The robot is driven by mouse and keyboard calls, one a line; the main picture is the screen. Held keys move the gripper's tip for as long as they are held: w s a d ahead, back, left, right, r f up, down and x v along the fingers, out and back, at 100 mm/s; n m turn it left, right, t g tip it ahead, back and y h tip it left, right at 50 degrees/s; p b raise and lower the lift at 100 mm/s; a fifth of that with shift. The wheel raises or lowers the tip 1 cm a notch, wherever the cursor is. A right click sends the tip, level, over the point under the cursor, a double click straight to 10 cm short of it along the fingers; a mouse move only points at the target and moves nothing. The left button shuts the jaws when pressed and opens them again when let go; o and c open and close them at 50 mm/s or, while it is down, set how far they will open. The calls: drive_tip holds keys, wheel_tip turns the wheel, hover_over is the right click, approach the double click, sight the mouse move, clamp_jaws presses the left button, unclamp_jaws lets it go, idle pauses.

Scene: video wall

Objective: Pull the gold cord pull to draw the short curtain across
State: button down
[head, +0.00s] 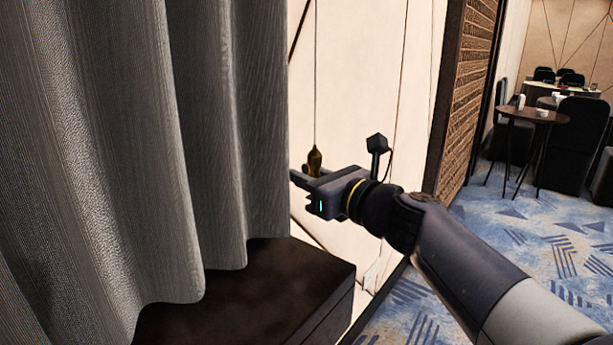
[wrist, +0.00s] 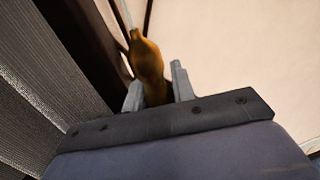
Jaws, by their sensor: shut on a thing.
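The gold cord pull (head: 315,159) hangs at the end of a thin cord in front of the pale wall panel. My gripper (head: 305,177) is at the pull, with its fingers around the lower part. In the wrist view the gold pull (wrist: 148,62) stands between the two grey fingers (wrist: 158,90), its lower end hidden between them. The grey short curtain (head: 190,130) hangs in folds over the left of the head view, and its edge is just left of the cord. It also shows at the left of the wrist view (wrist: 35,100).
A dark box-like ledge (head: 270,290) is under the curtain, below and left of my gripper. A carved wooden panel (head: 465,95) is to the right. Tables (head: 535,115) and dark chairs stand farther off on blue patterned carpet (head: 520,225).

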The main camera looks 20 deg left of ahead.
drive_tip(key=shift+f, duration=0.75)
drive_tip(key=c, duration=1.5)
unclamp_jaws()
drive_tip(key=o, duration=0.3)
drive_tip(key=shift+r, duration=0.15)
drive_tip(key=shift+r, duration=0.1)
drive_tip(key=shift+s+d, duration=0.15)
drive_tip(key=shift+d, duration=0.15)
drive_tip(key=p+v, duration=0.1)
drive_tip(key=v, duration=0.9)
